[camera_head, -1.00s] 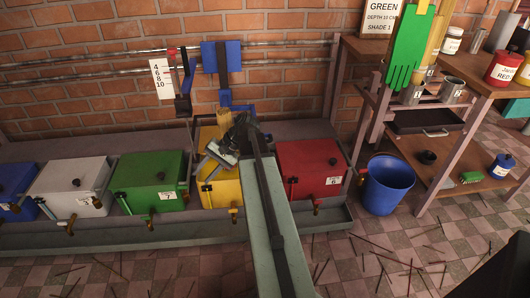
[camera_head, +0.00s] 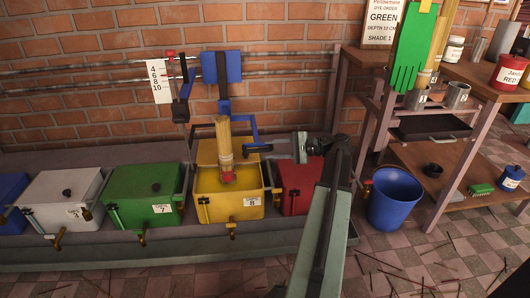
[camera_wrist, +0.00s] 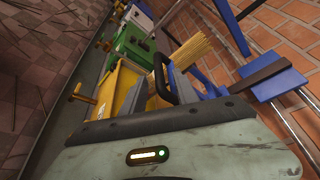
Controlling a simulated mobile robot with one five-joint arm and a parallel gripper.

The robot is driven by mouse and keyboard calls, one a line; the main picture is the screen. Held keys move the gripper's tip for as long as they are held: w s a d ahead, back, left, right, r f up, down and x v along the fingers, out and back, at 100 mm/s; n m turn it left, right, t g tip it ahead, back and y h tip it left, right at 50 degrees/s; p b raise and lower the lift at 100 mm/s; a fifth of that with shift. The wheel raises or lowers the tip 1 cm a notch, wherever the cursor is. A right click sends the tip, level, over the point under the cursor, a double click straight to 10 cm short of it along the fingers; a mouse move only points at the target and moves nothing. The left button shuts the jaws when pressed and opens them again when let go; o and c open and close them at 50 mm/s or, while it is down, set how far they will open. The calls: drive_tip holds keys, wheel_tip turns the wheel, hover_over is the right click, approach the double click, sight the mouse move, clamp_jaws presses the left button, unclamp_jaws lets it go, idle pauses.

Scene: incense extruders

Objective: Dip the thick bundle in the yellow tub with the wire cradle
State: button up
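The yellow tub (camera_head: 230,208), marked 8, stands open with yellow liquid inside. Its yellow lid (camera_head: 256,163) appears raised at the back. The thick tan bundle (camera_head: 224,140) is upright over the tub, its lower end by a red piece at the liquid; how deep it sits I cannot tell. Blue frame parts, perhaps the wire cradle (camera_head: 250,125), rise behind it. My gripper (camera_head: 270,151) is right of the bundle, pointing left. In the wrist view its fingers (camera_wrist: 158,80) look apart, with a black loop handle (camera_wrist: 160,62) between or just beyond them.
The green tub (camera_head: 145,195) and white tub (camera_head: 65,190) stand to the left, the red tub (camera_head: 297,185) under my arm to the right. A depth scale (camera_head: 161,82) and blue plate (camera_head: 222,67) are on the wall rails. A blue bucket (camera_head: 395,195) stands on the floor.

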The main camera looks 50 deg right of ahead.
sight(268, 149)
drive_tip(key=x, duration=0.3)
drive_tip(key=shift+w+a, duration=0.1)
drive_tip(key=shift+w, duration=0.1)
clamp_jaws()
idle(1.3)
